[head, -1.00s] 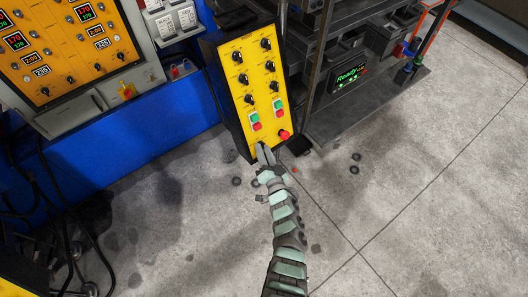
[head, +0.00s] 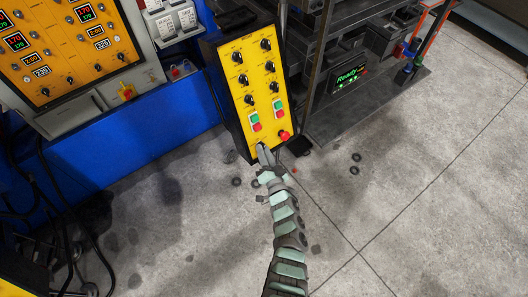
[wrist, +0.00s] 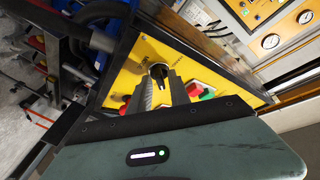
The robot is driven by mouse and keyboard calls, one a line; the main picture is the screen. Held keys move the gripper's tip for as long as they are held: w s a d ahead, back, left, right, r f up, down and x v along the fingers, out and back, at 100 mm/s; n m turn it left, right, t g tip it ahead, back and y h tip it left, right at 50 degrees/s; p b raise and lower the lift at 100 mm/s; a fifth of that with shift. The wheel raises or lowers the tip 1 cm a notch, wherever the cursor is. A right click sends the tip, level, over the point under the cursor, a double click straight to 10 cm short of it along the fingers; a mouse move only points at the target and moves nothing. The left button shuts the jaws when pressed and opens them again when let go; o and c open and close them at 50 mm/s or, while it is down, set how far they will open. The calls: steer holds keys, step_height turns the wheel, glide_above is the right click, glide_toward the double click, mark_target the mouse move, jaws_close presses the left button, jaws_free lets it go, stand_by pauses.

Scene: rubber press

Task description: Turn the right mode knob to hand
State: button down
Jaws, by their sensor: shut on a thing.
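A yellow control panel (head: 236,110) in a black case stands tilted near the middle of the head view. My gripper (head: 263,149) is at its lower edge, at the black mode knob there, which the fingers mostly hide. In the wrist view this black knob (wrist: 158,70) shows at the fingertips on the yellow face (wrist: 142,49). My two grey fingers (wrist: 161,88) are shut on it from both sides. Small dark labels lie on either side of the knob; I cannot read them, nor tell its exact setting.
A red emergency button (head: 284,135) sits just right of my fingers. Green and red push buttons (head: 255,121) and several black knobs are higher on the panel. A dark machine with a "Ready" display (head: 350,76) stands right. The grey floor (head: 400,190) is mostly clear.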

steer(key=shift+n, duration=0.4)
steer(key=n+g+y+b, duration=0.2)
steer(key=n+y+b, duration=0.1)
steer(key=n+b, duration=0.4)
steer(key=d+n+g+y+b, duration=0.1)
steer(key=n+g+y+b, duration=0.1)
steer(key=n+b, duration=0.6)
steer(key=n+g+y+b, duration=0.2)
steer(key=n+y+b, duration=0.2)
steer(key=n+b, duration=0.3)
steer(key=shift+w+d+f+n+g+y+b, duration=0.15)
steer(key=shift+w+n+g+y+b, duration=0.2)
steer(key=shift+n, duration=0.35)
